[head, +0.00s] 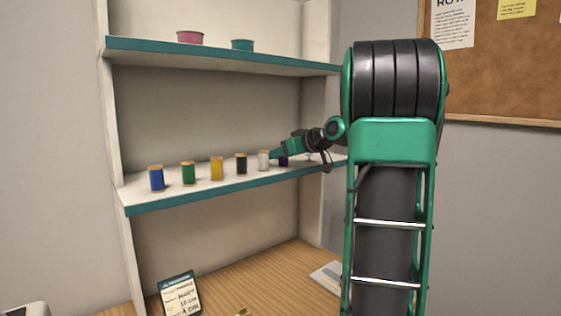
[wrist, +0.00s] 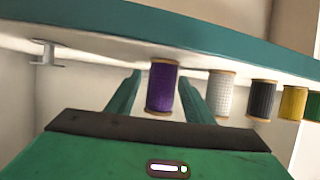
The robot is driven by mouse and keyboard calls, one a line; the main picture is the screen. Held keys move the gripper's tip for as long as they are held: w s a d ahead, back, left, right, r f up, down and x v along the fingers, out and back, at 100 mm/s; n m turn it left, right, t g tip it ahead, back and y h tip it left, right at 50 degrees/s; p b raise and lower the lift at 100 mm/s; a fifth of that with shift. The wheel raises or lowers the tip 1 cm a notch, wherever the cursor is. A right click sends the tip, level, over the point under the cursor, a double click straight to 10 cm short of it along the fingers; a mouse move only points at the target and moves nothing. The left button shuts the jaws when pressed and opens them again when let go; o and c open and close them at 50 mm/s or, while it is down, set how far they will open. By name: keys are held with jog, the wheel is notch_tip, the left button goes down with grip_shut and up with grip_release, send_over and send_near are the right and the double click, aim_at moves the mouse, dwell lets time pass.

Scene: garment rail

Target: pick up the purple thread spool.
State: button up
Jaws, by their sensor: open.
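The purple thread spool (wrist: 162,87) stands on the middle shelf; the wrist view shows it upside down. In the head view it is a small dark shape (head: 284,161) at the right end of the row, partly hidden by my gripper (head: 276,153). In the wrist view my gripper (wrist: 160,76) is open, with one green finger on each side of the spool. A narrow gap shows on both sides, and I see no contact. How deep the spool sits between the fingers is hard to tell.
A white spool (wrist: 221,93) stands close beside the purple one, then black (head: 241,163), yellow (head: 217,169), green (head: 188,173) and blue (head: 156,178) spools. The upper shelf (head: 220,57) runs above. A small pale bracket-like thing (wrist: 48,52) is on the purple spool's other side.

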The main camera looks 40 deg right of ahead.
jog(key=c, duration=1.1)
